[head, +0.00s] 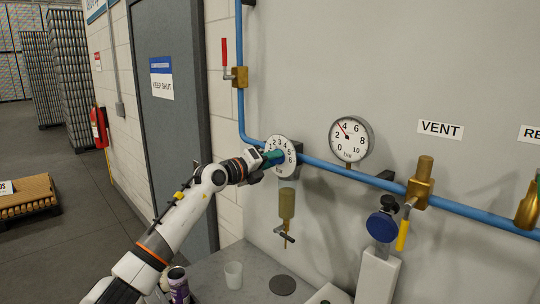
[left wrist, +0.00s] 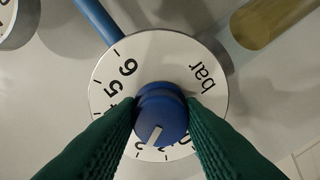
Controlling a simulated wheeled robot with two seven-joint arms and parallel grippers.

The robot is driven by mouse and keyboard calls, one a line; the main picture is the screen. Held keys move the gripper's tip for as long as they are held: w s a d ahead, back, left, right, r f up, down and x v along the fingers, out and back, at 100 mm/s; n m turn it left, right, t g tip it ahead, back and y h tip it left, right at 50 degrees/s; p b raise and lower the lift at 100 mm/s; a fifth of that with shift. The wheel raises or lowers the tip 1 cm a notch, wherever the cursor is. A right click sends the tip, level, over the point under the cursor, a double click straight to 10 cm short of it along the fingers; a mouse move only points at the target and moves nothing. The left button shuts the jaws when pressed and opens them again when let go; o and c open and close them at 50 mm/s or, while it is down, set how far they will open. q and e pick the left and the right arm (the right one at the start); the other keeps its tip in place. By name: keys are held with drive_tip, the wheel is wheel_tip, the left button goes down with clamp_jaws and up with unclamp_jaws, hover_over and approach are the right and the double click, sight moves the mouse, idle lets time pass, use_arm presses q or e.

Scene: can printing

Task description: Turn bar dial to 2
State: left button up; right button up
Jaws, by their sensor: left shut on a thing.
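The bar dial (head: 283,145) is a round white numbered plate on the blue pipe. In the left wrist view the dial plate (left wrist: 215,95) shows "bar", 6 and 5, with lower numbers partly hidden by the fingers. The right gripper is not in view.
A pressure gauge (head: 351,139) right of the dial has its red needle between 2 and 4. A filter bowl (head: 287,203) hangs below the dial. A vent valve (head: 420,183) with a yellow handle is farther right. A white cup (head: 233,275) stands on the bench (head: 210,283).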

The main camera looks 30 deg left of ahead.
use_arm(q)
drive_tip(key=shift+n, duration=0.4)
drive_tip(key=o, duration=1)
drive_tip(key=b+v, duration=0.5)
drive_tip(key=v, duration=0.7)
drive_tip(key=shift+r, duration=0.1)
